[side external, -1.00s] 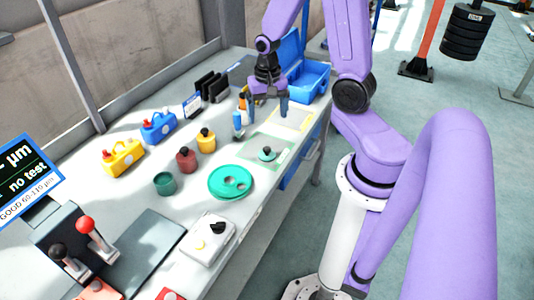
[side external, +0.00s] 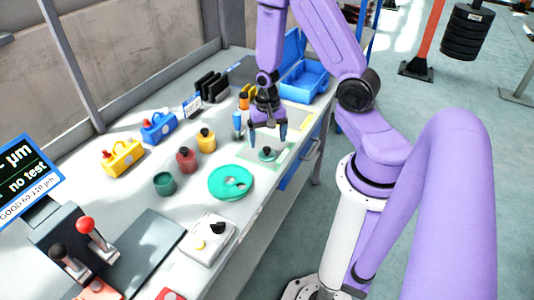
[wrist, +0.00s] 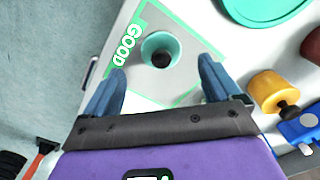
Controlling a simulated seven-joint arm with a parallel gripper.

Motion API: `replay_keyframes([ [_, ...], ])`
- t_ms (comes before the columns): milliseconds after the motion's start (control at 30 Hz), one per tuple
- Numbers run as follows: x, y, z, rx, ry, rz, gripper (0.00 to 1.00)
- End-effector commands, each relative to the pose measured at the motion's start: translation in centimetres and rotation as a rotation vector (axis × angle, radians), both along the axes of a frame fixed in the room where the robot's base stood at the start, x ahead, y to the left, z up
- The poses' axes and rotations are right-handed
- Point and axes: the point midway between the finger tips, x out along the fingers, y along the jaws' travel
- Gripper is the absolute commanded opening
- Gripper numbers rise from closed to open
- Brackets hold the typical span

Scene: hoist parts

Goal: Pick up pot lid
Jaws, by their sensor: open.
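The pot lid (side external: 267,154), a small teal disc with a dark knob, lies on the pale green-bordered mat (side external: 248,150). In the wrist view the teal lid (wrist: 147,45) with its dark knob sits between and just beyond my fingertips, next to the word GOOD on the mat (wrist: 182,82). My gripper (side external: 267,139) is open and empty, pointing down above the lid with its blue fingers to either side. The fingers look apart from the lid. The exact height of the fingertips over the mat is hard to tell.
A dark green pot (side external: 165,184), red jar (side external: 186,160), yellow jar (side external: 206,141) and blue bottle (side external: 238,125) stand nearby. An open blue toolbox (side external: 303,82) is at the back. The table's front edge is close.

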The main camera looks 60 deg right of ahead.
Motion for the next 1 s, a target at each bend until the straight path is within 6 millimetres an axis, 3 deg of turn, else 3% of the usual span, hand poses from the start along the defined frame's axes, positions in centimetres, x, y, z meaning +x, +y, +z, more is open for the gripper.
replay_keyframes([
  [433, 0.2, -0.1, -4.4, 0.001, 0.002, 0.0, 0.91],
  [800, 0.2, 0.0, -4.9, 0.001, -0.001, 0.0, 0.91],
  [833, 0.2, -0.1, -4.9, 0.001, -0.001, 0.0, 0.88],
  [1000, 0.2, 0.0, -4.9, 0.001, -0.001, 0.0, 0.32],
])
